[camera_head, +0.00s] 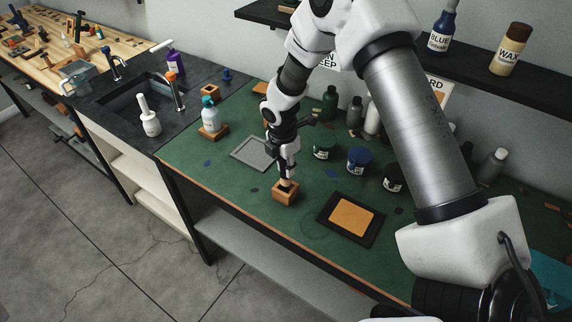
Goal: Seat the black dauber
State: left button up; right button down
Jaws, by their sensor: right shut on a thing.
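My right gripper (286,181) points down over a small wooden block holder (285,195) on the green work mat. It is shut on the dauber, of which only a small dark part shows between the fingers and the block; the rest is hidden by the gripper. The dauber's lower end is at the top opening of the block, but I cannot tell how deep it sits. My left gripper is not in view.
An orange pad in a black tray (326,220) lies right of the block. A grey tray (239,158) lies behind left. Several ink jars, including a blue one (358,161), stand behind right. The mat's front edge is close.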

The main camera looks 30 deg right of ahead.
aim_at(286, 178)
jog(key=shift+f+b, duration=1.35)
jog(key=shift+f, duration=1.25)
jog(key=shift+f, duration=0.1)
jog(key=c, duration=0.9)
grip_release()
jog(key=shift+c, duration=0.2)
jog(key=shift+r, duration=0.2)
jog(key=r, duration=0.7)
jog(key=a+r, duration=0.1)
jog(key=r, duration=0.3)
jog(key=shift+s+r, duration=0.15)
jog(key=shift+r, duration=0.2)
